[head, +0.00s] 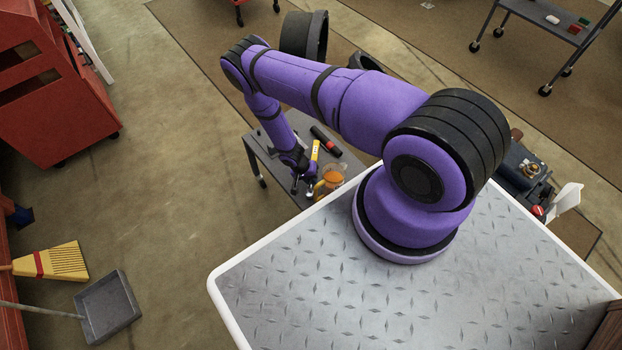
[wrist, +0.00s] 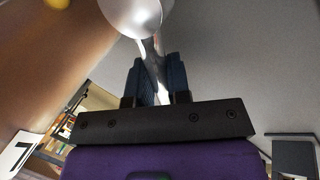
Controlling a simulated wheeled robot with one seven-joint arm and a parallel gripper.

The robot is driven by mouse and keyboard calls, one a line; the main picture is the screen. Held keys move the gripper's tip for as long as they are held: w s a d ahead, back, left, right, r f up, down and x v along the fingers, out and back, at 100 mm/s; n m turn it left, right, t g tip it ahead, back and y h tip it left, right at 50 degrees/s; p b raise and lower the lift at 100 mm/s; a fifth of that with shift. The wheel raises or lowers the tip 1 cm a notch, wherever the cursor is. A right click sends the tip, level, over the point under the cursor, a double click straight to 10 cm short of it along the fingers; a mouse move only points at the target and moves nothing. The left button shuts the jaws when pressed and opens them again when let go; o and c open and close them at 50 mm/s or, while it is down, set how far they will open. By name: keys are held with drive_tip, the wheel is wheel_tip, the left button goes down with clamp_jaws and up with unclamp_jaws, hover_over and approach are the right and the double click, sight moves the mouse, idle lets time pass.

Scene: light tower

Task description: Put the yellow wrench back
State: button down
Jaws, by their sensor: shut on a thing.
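My gripper (wrist: 160,85) points down over a small grey cart (head: 265,150) in the head view. In the wrist view its dark jaws are shut on a shiny silver-white thing (wrist: 150,50) with a broad rounded end. I cannot tell what it is; no yellow shows on it. In the head view the jaws are small and partly mixed with what lies around them. A narrow yellow thing (head: 315,150) lies on the cart just beside my gripper. I cannot tell whether it is the yellow wrench.
A red cabinet (head: 50,90), a broom (head: 52,263) and a dustpan (head: 107,305) are at left. The floor between is clear.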

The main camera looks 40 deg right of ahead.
drive_tip(key=shift+f, duration=0.1)
drive_tip(key=c, duration=1.1)
unclamp_jaws()
drive_tip(key=v, duration=1.2)
drive_tip(key=shift+d, duration=0.1)
drive_tip(key=shift+r, duration=0.2)
